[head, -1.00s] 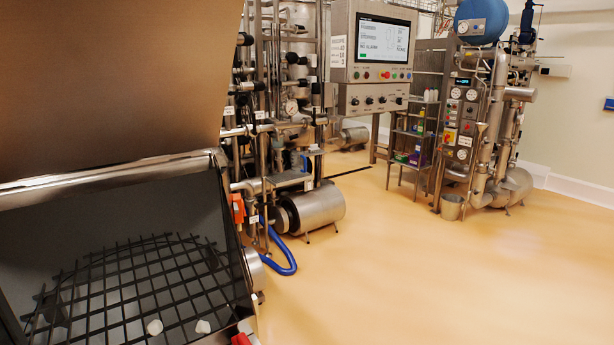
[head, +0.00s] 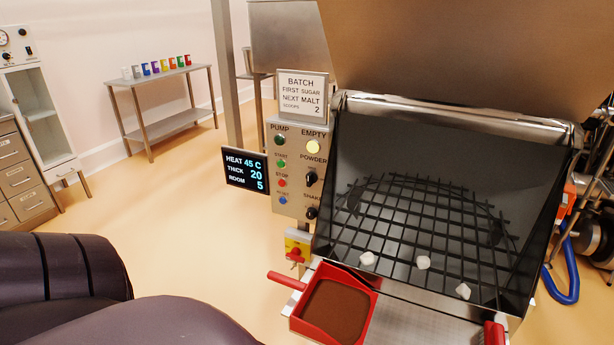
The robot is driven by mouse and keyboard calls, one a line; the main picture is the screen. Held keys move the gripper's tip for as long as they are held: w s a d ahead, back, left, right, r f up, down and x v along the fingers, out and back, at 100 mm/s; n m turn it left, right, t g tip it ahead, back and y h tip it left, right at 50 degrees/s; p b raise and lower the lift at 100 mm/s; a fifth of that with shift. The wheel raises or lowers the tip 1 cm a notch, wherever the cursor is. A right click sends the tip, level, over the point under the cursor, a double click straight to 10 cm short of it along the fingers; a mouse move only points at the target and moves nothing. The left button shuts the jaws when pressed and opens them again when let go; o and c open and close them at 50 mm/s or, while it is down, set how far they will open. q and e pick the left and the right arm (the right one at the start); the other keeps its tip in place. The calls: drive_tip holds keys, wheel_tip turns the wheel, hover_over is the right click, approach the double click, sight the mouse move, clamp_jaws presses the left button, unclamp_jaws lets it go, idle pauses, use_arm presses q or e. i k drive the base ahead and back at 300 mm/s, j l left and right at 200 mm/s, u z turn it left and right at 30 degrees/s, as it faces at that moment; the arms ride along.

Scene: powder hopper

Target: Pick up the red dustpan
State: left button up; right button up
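A red pan with a short red handle (head: 287,280) sticking out to its left, which looks like the red dustpan (head: 374,303), is at the bottom middle of the head view. It rests on the metal ledge in front of the hopper, and brown powder (head: 335,309) covers its floor. Another red piece (head: 494,334) shows at the ledge's right end, cut off by the bottom edge; I cannot tell what it is. Neither of my grippers is in view.
The open hopper (head: 352,160) has a black grate (head: 420,232) with three white lumps on it. Left of it stand a control panel (head: 296,150) and a small display (head: 246,172). A table with coloured cups (head: 160,105) is at the back left. Floor between is clear.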

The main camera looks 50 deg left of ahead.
sight(334, 308)
drive_tip(key=u, duration=1.35)
